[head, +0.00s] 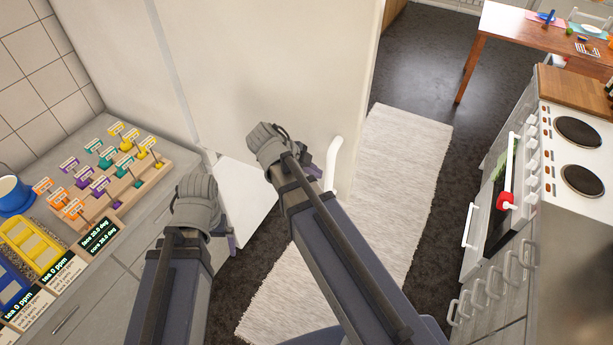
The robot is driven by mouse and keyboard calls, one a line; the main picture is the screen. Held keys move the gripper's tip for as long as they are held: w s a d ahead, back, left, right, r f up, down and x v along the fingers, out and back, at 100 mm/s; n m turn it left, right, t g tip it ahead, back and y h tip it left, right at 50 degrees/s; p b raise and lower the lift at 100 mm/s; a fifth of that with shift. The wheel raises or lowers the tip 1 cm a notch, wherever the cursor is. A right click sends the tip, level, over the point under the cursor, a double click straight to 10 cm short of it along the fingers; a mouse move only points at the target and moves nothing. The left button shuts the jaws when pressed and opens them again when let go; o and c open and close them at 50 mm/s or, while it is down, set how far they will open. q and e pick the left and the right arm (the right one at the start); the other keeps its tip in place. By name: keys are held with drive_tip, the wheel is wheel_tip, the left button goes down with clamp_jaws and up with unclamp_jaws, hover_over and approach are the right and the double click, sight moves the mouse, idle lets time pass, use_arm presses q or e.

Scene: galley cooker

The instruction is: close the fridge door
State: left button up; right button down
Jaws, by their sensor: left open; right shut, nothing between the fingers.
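The fridge door (290,60) is the large pale panel in the upper middle. Its white upright handle (333,165) is near the panel's lower right. A narrow grey strip runs down the panel's left part; how far the door stands open is hard to tell. My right gripper (264,136) is shut and empty, in front of the lower part of the panel, left of the handle. Whether it touches the panel I cannot tell. My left gripper (196,190) is open and empty, lower left, beside the counter edge. My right forearm hides part of the area below the handle.
A counter (125,225) at left holds a wooden rack (135,180) of coloured labelled pieces, a blue mug (14,195) and a yellow tray (35,245). A white box-like surface (245,190) lies below the door. A cooker (575,215) stands right. A pale rug (400,165) covers open floor.

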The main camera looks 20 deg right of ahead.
sight(319, 163)
drive_tip(key=shift+w+d+r, duration=0.15)
drive_tip(key=shift+w+d, duration=0.9)
drive_tip(key=shift+d, duration=0.05)
